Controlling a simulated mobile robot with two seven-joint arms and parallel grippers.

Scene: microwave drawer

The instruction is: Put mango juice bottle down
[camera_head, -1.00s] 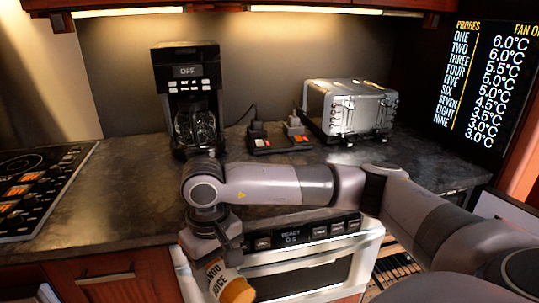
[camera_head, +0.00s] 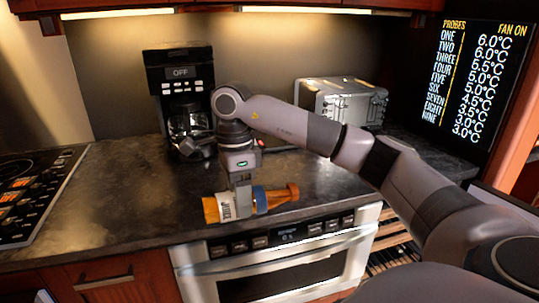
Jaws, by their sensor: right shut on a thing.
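The mango juice bottle (camera_head: 222,207) is orange with a white label reading "JUICE" and lies on its side, its narrow neck pointing right. It is at the front part of the dark countertop (camera_head: 110,205), above the microwave drawer. My right gripper (camera_head: 243,205) points down and is shut around the middle of the bottle. I cannot tell whether the bottle touches the counter. My left gripper is not in view.
A black coffee maker (camera_head: 180,75) stands at the back left, and a silver toaster (camera_head: 345,100) at the back right. A cooktop (camera_head: 30,195) is at the far left. The counter left of the bottle is clear. The microwave drawer (camera_head: 285,265) is below.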

